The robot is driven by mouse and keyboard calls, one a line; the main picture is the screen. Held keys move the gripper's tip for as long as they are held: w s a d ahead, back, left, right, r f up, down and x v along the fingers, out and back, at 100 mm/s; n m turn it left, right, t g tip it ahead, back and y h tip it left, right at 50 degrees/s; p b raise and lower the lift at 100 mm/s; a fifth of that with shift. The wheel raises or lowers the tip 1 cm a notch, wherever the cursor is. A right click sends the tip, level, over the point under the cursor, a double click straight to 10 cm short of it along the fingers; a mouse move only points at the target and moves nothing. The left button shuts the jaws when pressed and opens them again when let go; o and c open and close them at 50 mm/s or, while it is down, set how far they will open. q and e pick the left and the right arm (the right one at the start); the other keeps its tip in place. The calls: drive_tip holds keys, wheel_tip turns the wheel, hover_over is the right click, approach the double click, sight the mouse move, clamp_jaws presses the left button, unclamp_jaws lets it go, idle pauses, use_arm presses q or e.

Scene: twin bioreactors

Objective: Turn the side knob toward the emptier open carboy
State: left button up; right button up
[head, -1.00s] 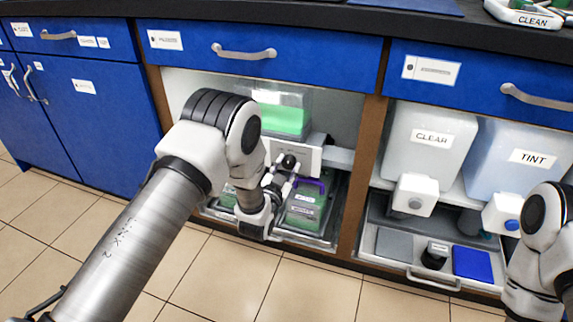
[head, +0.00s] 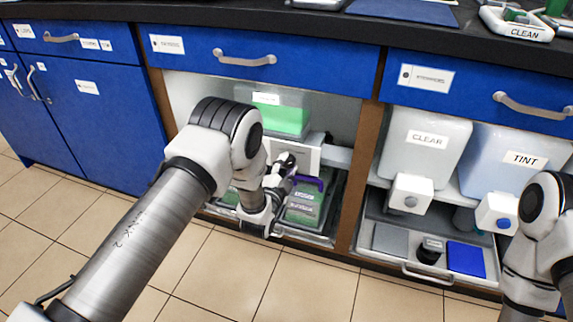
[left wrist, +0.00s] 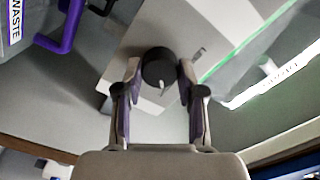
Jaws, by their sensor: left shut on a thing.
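The side knob (left wrist: 158,68) is a round black knob with a pale pointer, on a pale grey box (head: 306,157) below the tank of green liquid (head: 285,118). My left gripper (left wrist: 159,74) is shut on the knob, one finger on each side. In the head view my left gripper (head: 284,170) covers most of the knob. A carboy (head: 303,208) with green content and a purple handle stands below and right. Another green carboy (head: 229,197) is mostly hidden behind my left arm. I cannot compare their levels. My right gripper is out of view.
A brown cabinet post (head: 359,160) stands right of this bay. Beyond it are the CLEAR tank (head: 420,148) and TINT tank (head: 505,165) above a pull-out tray (head: 432,274). The tiled floor in front is free.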

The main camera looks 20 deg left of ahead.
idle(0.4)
use_arm(q)
drive_tip(key=o, duration=1.1)
drive_tip(key=shift+o, duration=0.2)
drive_tip(key=shift+s, duration=0.1)
drive_tip(key=s, duration=1.2)
drive_tip(key=shift+a, duration=0.2)
